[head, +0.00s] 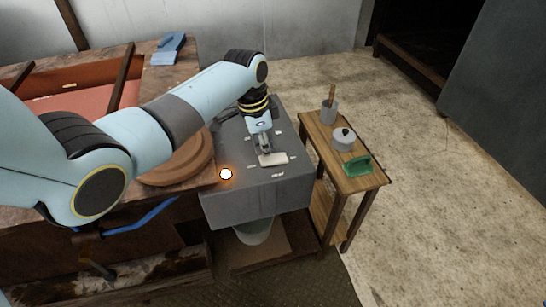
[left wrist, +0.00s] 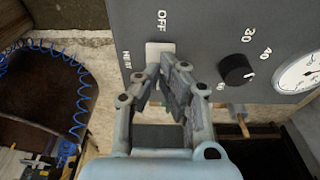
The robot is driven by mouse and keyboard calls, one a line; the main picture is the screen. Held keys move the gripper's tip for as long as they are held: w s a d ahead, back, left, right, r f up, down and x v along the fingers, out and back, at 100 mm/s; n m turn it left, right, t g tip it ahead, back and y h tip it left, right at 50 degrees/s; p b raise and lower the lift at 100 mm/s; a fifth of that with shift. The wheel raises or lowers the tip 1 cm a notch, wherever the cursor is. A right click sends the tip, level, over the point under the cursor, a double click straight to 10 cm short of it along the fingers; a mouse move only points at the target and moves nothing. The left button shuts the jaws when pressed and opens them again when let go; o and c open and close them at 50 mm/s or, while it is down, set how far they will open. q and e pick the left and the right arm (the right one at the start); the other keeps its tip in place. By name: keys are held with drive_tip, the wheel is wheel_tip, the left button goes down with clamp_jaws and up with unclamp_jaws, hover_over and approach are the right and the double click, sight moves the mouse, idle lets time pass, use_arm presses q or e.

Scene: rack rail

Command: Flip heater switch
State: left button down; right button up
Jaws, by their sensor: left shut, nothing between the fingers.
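The heater is a grey box (head: 255,195) with a control panel on its upper face. My left gripper (head: 265,150) is shut and empty, pointing down at the panel. My right gripper is not in view.
A glowing orange-white light (head: 226,174) shows at the box's left edge. A black knob (left wrist: 236,70) and a round gauge (left wrist: 301,72) are on the panel. A small wooden table (head: 350,183) stands to the right with a lidded pot (head: 343,140) and a green object (head: 357,165).

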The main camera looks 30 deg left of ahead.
sight(265, 159)
use_arm(q)
drive_tip(key=shift+f+b, duration=0.6)
drive_tip(key=shift+f, duration=0.45)
drive_tip(key=shift+r, duration=0.15)
idle(0.3)
wheel_tip(265, 159, up, 7)
drive_tip(key=p, duration=0.7)
drive_tip(key=shift+p, duration=0.4)
